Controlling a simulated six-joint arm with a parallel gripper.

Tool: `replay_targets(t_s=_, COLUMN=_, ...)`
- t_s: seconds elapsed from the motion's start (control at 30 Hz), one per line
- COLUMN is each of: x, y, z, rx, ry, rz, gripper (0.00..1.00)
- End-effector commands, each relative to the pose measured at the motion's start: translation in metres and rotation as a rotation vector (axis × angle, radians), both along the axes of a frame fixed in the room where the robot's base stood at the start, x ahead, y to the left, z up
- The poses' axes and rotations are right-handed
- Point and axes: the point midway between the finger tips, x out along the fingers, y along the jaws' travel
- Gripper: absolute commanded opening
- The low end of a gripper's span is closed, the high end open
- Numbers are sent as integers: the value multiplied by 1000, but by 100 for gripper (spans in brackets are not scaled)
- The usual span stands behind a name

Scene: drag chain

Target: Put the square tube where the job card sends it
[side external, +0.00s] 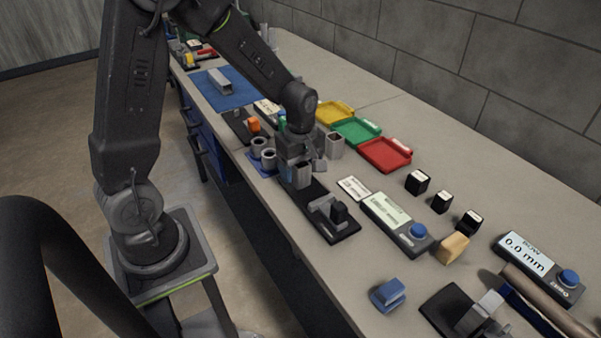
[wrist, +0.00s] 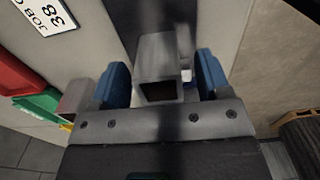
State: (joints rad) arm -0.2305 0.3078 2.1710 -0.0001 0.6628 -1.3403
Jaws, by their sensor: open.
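A grey square tube (wrist: 158,88) shows its open end between the two blue fingertips of my gripper (wrist: 162,82) in the wrist view. Gaps show on both sides of it, so the fingers are open around it. A second grey square-looking tube (side external: 334,146) stands just right of my gripper. The job card (side external: 353,188) lies flat beside the fixture; its wrist-view text (wrist: 46,16) is upside down and cut off.
Yellow (side external: 335,112), green (side external: 357,131) and red (side external: 386,154) trays lie behind my gripper.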

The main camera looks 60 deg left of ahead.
Motion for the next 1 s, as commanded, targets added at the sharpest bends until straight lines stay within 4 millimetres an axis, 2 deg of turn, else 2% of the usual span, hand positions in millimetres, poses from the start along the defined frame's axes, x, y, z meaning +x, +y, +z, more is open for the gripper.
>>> replay_targets(t_s=0.17, x=0, y=0, z=0, rx=0, ry=0, rz=0, gripper=69)
replay_targets(t_s=0.87, x=0, y=0, z=1, rx=0, ry=-2, rz=0, gripper=2)
replay_targets(t_s=1.0, x=0, y=0, z=1, rx=0, ry=-2, rz=0, gripper=2)
